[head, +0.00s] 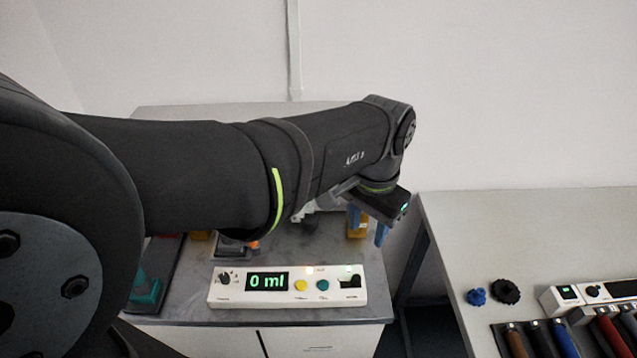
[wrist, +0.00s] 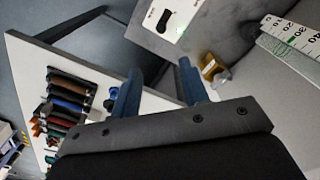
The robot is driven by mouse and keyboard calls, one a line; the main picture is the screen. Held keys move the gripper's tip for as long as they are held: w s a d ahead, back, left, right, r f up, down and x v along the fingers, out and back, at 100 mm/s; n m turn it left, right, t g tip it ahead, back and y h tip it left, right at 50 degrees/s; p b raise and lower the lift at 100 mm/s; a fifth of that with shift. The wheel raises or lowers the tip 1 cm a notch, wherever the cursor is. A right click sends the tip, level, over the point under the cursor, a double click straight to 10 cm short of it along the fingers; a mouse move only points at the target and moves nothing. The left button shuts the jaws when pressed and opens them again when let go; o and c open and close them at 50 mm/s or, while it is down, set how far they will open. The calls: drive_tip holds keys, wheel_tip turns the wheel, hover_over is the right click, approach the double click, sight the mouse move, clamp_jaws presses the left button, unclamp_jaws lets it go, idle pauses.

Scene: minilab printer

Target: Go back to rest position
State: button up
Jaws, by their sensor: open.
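My gripper (head: 368,228) hangs at the end of my black arm, over the right part of the grey-topped bench (head: 376,312). Its two blue fingers are apart, and nothing shows between them. They also show in the wrist view (wrist: 160,70), open and empty. A yellow-orange object (head: 358,229) is close behind the fingers in the head view; it also shows in the wrist view (wrist: 211,69), right of the fingers. I cannot tell its distance from them. My arm stretches across the head view from the left and hides much of the bench.
A white control box (head: 287,297) reading "0 ml" stands at the bench front. A gap separates the bench from the right table (head: 520,230), which holds a blue knob (head: 476,296), a black knob (head: 506,291) and several handled tools. A teal object (head: 144,290) is at left.

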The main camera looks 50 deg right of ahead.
sight(359, 277)
drive_tip(key=shift+r, duration=0.95)
wheel_tip(359, 277, down, 18)
drive_tip(key=shift+r, duration=0.25)
idle(0.4)
